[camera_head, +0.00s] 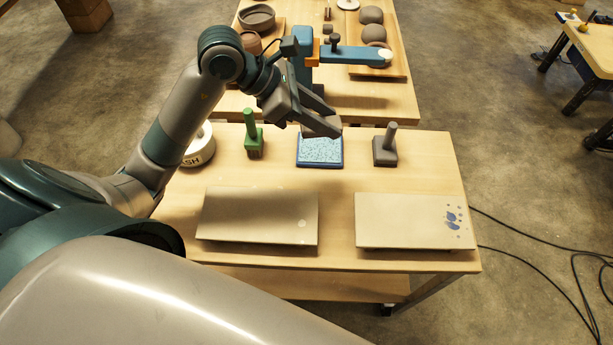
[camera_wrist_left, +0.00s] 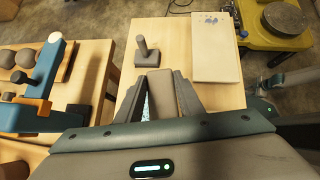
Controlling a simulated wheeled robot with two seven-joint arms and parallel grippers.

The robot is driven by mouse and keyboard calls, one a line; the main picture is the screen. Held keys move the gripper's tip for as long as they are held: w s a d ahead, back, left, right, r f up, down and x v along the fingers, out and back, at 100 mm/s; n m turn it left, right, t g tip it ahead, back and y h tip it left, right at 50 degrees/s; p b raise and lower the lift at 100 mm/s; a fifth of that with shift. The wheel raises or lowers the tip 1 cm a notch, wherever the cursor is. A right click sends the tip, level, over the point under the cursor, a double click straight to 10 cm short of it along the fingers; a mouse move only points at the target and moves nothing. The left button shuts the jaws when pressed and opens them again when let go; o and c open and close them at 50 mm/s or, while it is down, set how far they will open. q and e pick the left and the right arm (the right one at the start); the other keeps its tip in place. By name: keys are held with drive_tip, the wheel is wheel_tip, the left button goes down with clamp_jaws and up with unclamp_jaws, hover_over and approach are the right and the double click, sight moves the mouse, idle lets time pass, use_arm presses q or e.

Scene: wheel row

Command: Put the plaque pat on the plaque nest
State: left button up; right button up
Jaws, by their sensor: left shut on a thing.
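My left gripper (camera_head: 324,121) is above the back rim of the blue-framed speckled pad (camera_head: 320,150). It is shut on a plain grey-brown block (camera_wrist_left: 164,97), seen between the fingers in the left wrist view. The block may be the plaque pat; its lower end is hidden. Two pale slabs lie along the table's front. The left slab (camera_head: 257,216) is plain with a small pale round spot near its right edge. The right slab (camera_head: 400,220) bears blue leaf prints and small dots. I cannot tell which place is the plaque nest. My right gripper is not in view.
A green stamp (camera_head: 252,134) stands left of the pad, a grey stamp (camera_head: 386,146) right of it. A white round dish (camera_head: 200,150) sits at the left, partly behind my arm. A blue arm-like fixture (camera_head: 345,54) and bowls stand on the table behind. The strip between the slabs is clear.

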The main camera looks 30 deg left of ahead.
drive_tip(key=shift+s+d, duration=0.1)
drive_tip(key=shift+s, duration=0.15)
